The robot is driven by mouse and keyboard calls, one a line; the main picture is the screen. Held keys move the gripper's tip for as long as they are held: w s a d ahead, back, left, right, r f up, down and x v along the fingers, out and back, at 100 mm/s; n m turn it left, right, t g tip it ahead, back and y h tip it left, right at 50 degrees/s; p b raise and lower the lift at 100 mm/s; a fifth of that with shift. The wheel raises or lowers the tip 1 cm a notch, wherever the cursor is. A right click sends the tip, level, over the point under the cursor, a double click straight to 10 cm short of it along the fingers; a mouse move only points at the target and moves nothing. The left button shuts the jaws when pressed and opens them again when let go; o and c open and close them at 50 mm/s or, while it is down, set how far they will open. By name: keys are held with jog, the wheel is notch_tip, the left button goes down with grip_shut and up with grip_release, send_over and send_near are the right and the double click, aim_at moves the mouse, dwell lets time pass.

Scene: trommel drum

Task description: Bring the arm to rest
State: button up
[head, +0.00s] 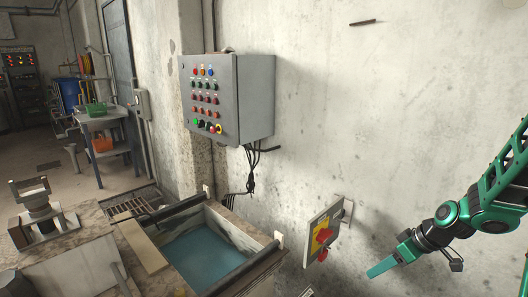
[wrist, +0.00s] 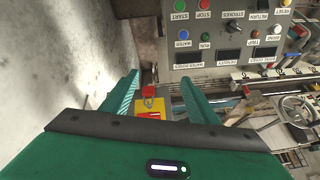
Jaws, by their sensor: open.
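My green arm comes in from the right edge of the head view. My gripper (head: 383,266) points left and down, low in front of the bare wall, to the right of the red and yellow switch (head: 322,238). In the wrist view my gripper (wrist: 160,88) shows two ribbed green fingers standing apart. No held object shows between them. A red and yellow thing (wrist: 150,103) shows beyond the gap between the fingers; I cannot tell how far off it is.
A grey control box (head: 228,98) with coloured buttons hangs on the wall. Below it is a tank (head: 235,225) of blue-green water. A grey button panel (wrist: 225,40) fills the wrist view's upper right. A table (head: 103,117) stands at far left. The wall above my gripper is clear.

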jog(key=s+d+r+m+g+h, duration=0.1)
jog(key=s+r+m, duration=0.3)
jog(key=s, duration=0.5)
jog(key=s+d+r+m+g+h, duration=0.1)
jog(key=s+d+r+m, duration=0.2)
jog(key=s, duration=0.6)
jog(key=s+d+r+m+g+h, duration=0.2)
jog(key=s+r+m, duration=0.3)
jog(key=s, duration=0.5)
jog(key=shift+r+m, duration=0.4)
jog(key=shift+r, duration=0.5)
jog(key=shift+w+f, duration=0.25)
jog(key=shift+w, duration=0.3)
jog(key=shift+s, duration=0.1)
